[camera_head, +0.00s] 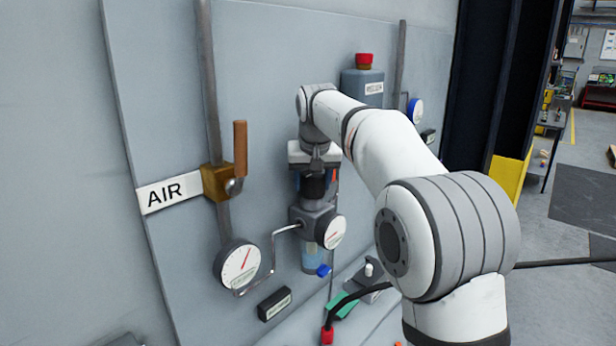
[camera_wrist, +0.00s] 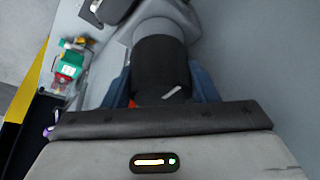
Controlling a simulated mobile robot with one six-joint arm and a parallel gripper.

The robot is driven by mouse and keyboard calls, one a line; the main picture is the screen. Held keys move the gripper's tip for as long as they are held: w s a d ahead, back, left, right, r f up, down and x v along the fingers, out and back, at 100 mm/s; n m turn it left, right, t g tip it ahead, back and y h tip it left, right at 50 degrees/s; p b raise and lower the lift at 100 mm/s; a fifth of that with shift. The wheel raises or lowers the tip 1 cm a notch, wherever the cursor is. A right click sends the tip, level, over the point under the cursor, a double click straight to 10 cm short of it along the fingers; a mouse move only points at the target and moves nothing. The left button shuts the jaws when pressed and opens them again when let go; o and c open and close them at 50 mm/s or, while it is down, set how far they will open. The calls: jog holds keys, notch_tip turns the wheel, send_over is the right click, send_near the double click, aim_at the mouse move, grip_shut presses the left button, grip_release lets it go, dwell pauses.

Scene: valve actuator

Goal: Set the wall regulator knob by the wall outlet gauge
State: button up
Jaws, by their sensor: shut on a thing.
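The black regulator knob (camera_head: 315,188) sits on top of the grey regulator body (camera_head: 310,216) on the wall panel. My gripper (camera_head: 317,178) comes down from above and is shut around the knob. In the wrist view the knob (camera_wrist: 158,68) lies between my two blue-grey fingers, and a short white mark shows on its side. A round white gauge (camera_head: 335,232) is on the regulator's front, seen at an angle. A larger gauge (camera_head: 238,267) at lower left has a red needle pointing up and right. Its label is too small to read, so I cannot tell which is the outlet gauge.
A brass valve (camera_head: 217,182) with an upright orange-brown handle (camera_head: 240,148) stands left, beside the AIR sign (camera_head: 170,191). A bent metal tube (camera_head: 275,250) runs below.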

dwell(0.4)
jog(key=o, duration=1)
jog(key=shift+d, duration=0.1)
